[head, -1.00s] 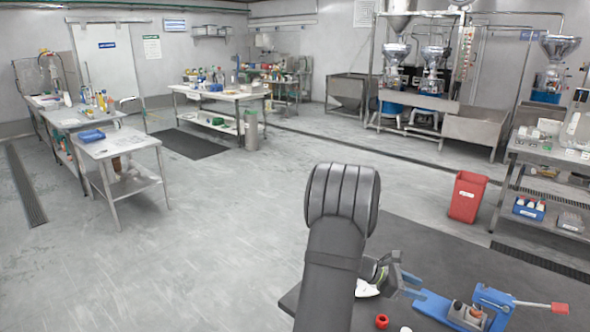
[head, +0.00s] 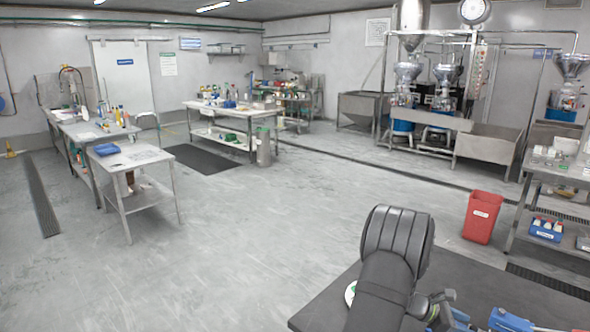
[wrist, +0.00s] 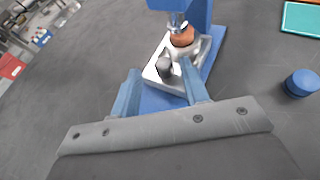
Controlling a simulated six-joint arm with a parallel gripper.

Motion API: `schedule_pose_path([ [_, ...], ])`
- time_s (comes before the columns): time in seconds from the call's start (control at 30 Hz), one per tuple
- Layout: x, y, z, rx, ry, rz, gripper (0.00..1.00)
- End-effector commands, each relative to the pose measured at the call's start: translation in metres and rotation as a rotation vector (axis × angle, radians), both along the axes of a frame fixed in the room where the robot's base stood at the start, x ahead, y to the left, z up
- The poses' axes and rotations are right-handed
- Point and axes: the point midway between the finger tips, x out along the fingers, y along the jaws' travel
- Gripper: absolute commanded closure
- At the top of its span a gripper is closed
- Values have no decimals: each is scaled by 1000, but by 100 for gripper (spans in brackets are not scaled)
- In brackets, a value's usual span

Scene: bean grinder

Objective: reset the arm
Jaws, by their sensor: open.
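My gripper (wrist: 160,88) shows in the wrist view with its two blue fingers spread apart and nothing between them. Beyond the fingertips stands a blue device (wrist: 205,20) with a metal plate (wrist: 205,58), a brown round part (wrist: 182,38) and a small dark grey piece (wrist: 164,66) on it. The fingers look apart from these parts, though the exact gap is hard to judge. In the head view my arm reaches over the dark table at the lower right. The blue device (head: 510,321) is cut off by the bottom edge there.
On the dark table (head: 450,275) lie a blue round thing (wrist: 302,82) and a teal tray (wrist: 301,19). A white and green thing (head: 350,293) is partly hidden behind my arm. A red bin (head: 482,217) stands on the floor behind the table.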

Motion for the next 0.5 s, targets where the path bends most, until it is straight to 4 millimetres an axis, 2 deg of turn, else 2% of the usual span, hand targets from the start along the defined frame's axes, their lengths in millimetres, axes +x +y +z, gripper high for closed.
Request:
schedule_pose_path([
  [0.27,-1,0,0,0,0,0,59],
  [0.4,-10,-6,1,2,1,-3,59],
  [0.5,-5,8,7,1,0,4,59],
])
